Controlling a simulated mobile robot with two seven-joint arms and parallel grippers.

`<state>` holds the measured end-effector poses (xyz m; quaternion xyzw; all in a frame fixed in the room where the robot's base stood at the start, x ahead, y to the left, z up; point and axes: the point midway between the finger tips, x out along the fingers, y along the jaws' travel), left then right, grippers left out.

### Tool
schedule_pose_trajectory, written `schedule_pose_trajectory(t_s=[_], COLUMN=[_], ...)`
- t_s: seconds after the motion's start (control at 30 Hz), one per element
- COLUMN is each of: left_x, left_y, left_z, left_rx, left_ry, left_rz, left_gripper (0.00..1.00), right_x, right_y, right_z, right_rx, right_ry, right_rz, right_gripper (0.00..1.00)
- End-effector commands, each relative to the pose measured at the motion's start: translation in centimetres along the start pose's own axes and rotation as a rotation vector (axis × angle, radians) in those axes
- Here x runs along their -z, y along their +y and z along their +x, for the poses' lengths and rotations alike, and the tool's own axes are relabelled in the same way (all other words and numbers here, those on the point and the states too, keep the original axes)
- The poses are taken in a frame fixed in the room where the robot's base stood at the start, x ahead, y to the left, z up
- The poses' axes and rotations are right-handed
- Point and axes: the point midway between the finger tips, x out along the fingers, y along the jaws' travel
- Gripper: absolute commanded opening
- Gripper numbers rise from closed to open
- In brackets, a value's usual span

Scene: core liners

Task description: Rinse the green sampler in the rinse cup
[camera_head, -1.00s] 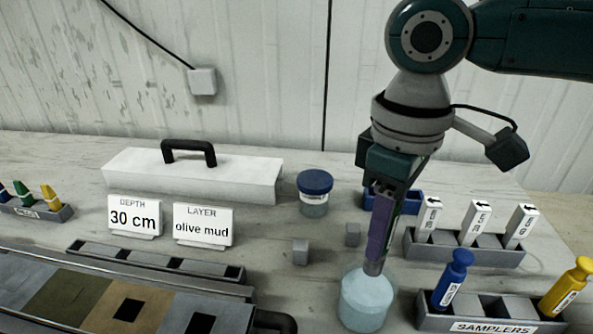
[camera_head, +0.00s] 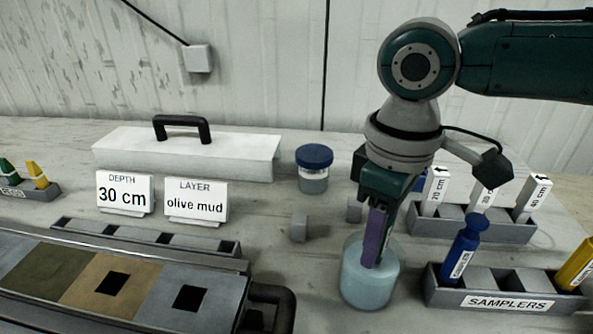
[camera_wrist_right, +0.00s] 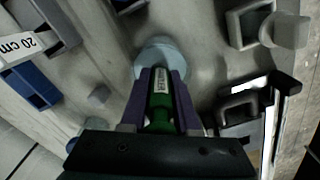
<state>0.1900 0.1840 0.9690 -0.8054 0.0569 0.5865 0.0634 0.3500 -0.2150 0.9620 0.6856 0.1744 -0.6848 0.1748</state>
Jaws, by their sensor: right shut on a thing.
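My right gripper (camera_head: 374,250) points down with its purple fingers at the mouth of the pale blue, translucent rinse cup (camera_head: 369,285). It is shut on the green sampler (camera_wrist_right: 161,98), which shows between the fingers in the right wrist view. The sampler's lower end reaches toward the cup (camera_wrist_right: 160,50) and is hidden there. In the head view the fingers hide most of the sampler. My left gripper is not in view.
The samplers rack (camera_head: 510,303) with a blue sampler (camera_head: 463,245) and a yellow one (camera_head: 578,265) stands right of the cup. Behind it is a rack of labelled tags (camera_head: 470,226). A blue-lidded jar (camera_head: 314,170) and small grey blocks (camera_head: 298,229) stand to the left.

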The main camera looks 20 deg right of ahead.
Motion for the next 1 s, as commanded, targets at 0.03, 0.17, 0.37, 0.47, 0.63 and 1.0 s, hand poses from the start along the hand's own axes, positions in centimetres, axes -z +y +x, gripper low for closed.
schedule_pose_trajectory(t_s=[0.03,0.17,0.37,0.47,0.63,1.0], left_x=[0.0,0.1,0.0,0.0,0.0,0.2], left_y=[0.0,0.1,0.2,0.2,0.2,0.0], left_z=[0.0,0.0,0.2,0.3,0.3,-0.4], left_rx=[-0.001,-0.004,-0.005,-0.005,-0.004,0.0], left_ry=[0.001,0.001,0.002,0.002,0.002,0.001], left_rz=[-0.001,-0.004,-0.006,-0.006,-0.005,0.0], left_gripper=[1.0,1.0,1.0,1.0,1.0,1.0], right_x=[0.0,0.0,0.0,0.0,0.0,0.0], right_y=[0.0,0.0,-0.1,-0.1,0.0,0.0], right_z=[0.0,0.0,0.7,1.2,1.4,0.8], right_rx=[0.0,0.001,0.002,0.002,0.001,0.001], right_ry=[0.0,0.0,-0.001,-0.001,-0.001,0.0], right_rz=[0.0,0.0,0.001,0.0,0.0,0.0], right_gripper=[0.0,0.0,0.0,0.0,0.0,0.0])
